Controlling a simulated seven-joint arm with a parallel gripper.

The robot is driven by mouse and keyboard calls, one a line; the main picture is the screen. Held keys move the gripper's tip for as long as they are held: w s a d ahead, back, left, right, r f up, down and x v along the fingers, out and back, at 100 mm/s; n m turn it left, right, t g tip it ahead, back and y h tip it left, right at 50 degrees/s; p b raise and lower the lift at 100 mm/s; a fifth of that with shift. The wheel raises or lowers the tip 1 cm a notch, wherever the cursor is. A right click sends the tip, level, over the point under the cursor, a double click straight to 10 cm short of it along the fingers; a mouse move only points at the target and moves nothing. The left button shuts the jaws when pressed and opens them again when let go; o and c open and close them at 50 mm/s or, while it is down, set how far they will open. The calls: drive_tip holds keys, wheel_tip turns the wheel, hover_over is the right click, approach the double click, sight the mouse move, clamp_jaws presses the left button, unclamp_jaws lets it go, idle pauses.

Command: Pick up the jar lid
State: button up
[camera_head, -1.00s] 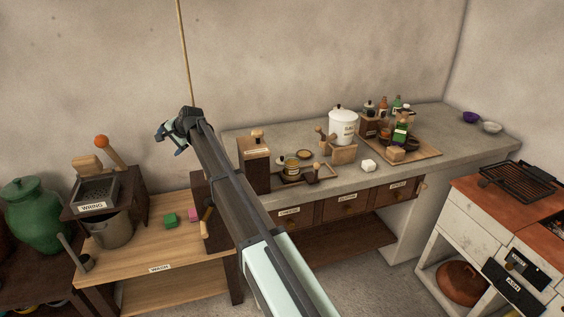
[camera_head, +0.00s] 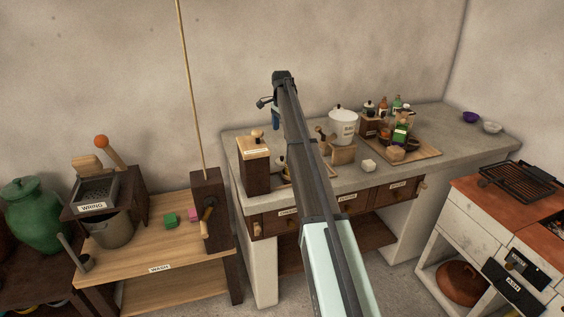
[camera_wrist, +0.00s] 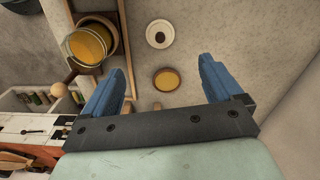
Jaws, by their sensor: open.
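A round golden disc (camera_wrist: 166,79) with a dark rim, which looks like the jar lid, lies flat on the grey counter in the wrist view. My gripper (camera_wrist: 162,67) is open and empty, and the disc shows between its blue fingers, apart from both. A glass jar (camera_wrist: 88,46) with amber contents stands in a wooden tray to the left. A small white round piece with a dark centre (camera_wrist: 160,34) lies beyond the disc. In the head view my gripper (camera_head: 270,111) is above the counter, and my arm hides the disc and jar.
A dark wooden box (camera_head: 255,172) stands on the counter left of my arm. A white canister (camera_head: 343,126) and a wooden board with bottles (camera_head: 420,150) stand to the right. A wall rises behind the counter.

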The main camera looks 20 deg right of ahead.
sight(281, 157)
wheel_tip(281, 157, down, 14)
drive_tip(key=shift+a+r, duration=0.1)
idle(0.7)
drive_tip(key=shift+c, duration=0.4)
drive_tip(key=c, duration=1.1)
drive_tip(key=shift+r, duration=0.15)
wheel_tip(281, 157, up, 12)
drive_tip(key=d, duration=0.1)
drive_tip(key=s+r, duration=0.1)
drive_tip(key=s, duration=0.3)
drive_tip(key=s+r, duration=0.2)
drive_tip(key=s, duration=0.2)
drive_tip(key=s+a+r, duration=0.1)
drive_tip(key=s+r, duration=0.1)
drive_tip(key=s, duration=0.2)
